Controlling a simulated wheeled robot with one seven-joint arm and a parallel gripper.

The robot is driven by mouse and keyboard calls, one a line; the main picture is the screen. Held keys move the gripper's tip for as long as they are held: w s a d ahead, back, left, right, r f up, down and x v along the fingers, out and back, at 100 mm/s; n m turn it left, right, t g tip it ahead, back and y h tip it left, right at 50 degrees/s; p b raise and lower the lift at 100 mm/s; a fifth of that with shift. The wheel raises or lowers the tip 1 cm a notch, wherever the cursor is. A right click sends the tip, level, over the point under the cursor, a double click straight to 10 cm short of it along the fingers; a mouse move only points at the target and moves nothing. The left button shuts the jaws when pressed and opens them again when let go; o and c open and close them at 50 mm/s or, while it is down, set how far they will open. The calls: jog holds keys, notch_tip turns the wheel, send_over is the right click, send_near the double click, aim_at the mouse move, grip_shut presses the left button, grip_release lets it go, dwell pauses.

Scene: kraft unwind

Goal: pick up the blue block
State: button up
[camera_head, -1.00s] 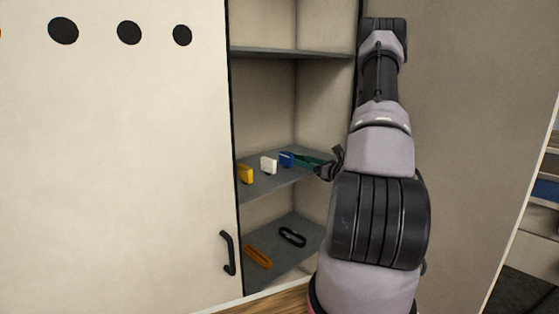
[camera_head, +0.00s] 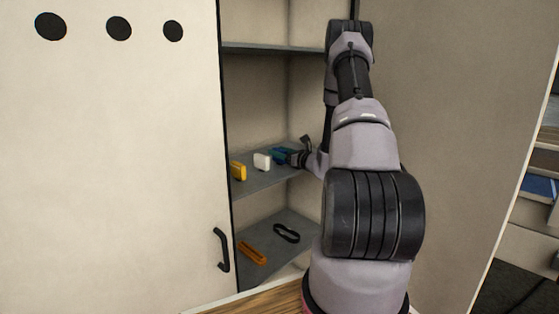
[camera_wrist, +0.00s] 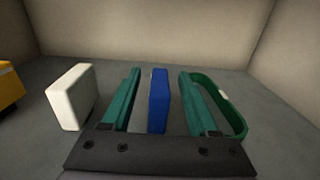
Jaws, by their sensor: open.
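The blue block (camera_wrist: 158,100) stands upright on the grey middle shelf, seen in the wrist view. My gripper (camera_wrist: 160,76) is open, with one green finger on each side of the block. Gaps show between the block and both fingers. In the head view, my gripper (camera_head: 286,156) reaches into the cabinet over the middle shelf from the right, and it and the block are hard to tell apart there.
A white block (camera_wrist: 72,97) stands left of my left finger, with a yellow block (camera_wrist: 8,86) farther left. A green loop (camera_wrist: 236,108) lies close by my right finger. An orange piece (camera_head: 252,252) and a black loop (camera_head: 286,233) lie on the lower shelf.

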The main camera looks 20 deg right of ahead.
grip_shut()
jog(key=shift+r, duration=0.1)
